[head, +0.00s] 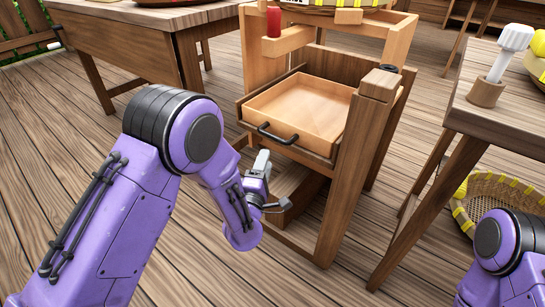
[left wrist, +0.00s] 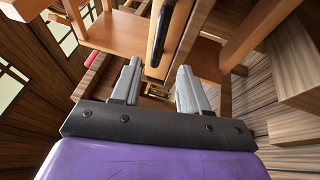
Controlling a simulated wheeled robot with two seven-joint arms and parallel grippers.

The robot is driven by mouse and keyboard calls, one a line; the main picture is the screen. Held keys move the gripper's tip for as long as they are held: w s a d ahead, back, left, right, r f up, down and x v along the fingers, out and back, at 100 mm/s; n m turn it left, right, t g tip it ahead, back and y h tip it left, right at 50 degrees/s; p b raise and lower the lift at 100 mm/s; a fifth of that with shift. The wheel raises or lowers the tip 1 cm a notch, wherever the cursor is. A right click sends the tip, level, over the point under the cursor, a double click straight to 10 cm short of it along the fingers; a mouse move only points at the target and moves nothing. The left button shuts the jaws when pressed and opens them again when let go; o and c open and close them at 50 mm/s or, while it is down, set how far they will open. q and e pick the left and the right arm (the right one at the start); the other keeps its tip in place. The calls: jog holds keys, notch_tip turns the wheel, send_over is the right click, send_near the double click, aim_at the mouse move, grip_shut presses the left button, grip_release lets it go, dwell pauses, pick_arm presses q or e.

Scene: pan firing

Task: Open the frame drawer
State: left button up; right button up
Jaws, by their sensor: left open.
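The wooden frame (head: 338,190) stands in the middle of the head view. Its drawer (head: 300,107) is slid out toward me, and its empty, light wood inside shows. A black bar handle (head: 277,134) is on the drawer front; the handle also shows upright in the left wrist view (left wrist: 161,30). My left gripper (head: 274,183) is open and empty, a little below and in front of the handle, apart from it. In the left wrist view the two grey fingers (left wrist: 158,88) stand apart, with the handle ahead of them. My right gripper is out of view.
A red cylinder (head: 273,22) sits on the frame's upper ledge. A table (head: 160,35) stands at the back left. Another table (head: 505,115), holding a white-handled tool (head: 510,45), is on the right, with a yellow-trimmed basket (head: 490,195) beneath. Plank floor is clear at left.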

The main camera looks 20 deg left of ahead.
aim_at(273, 137)
pick_arm(q)
jog(key=w, duration=0.3)
jog(key=w+r+b, duration=0.1)
jog(key=w, duration=0.2)
jog(key=w+r, duration=0.1)
jog(key=w, duration=0.3)
jog(key=shift+w+a+b, duration=0.1)
jog(key=shift+a+b, duration=0.2)
jog(key=shift+b, duration=0.1)
grip_shut()
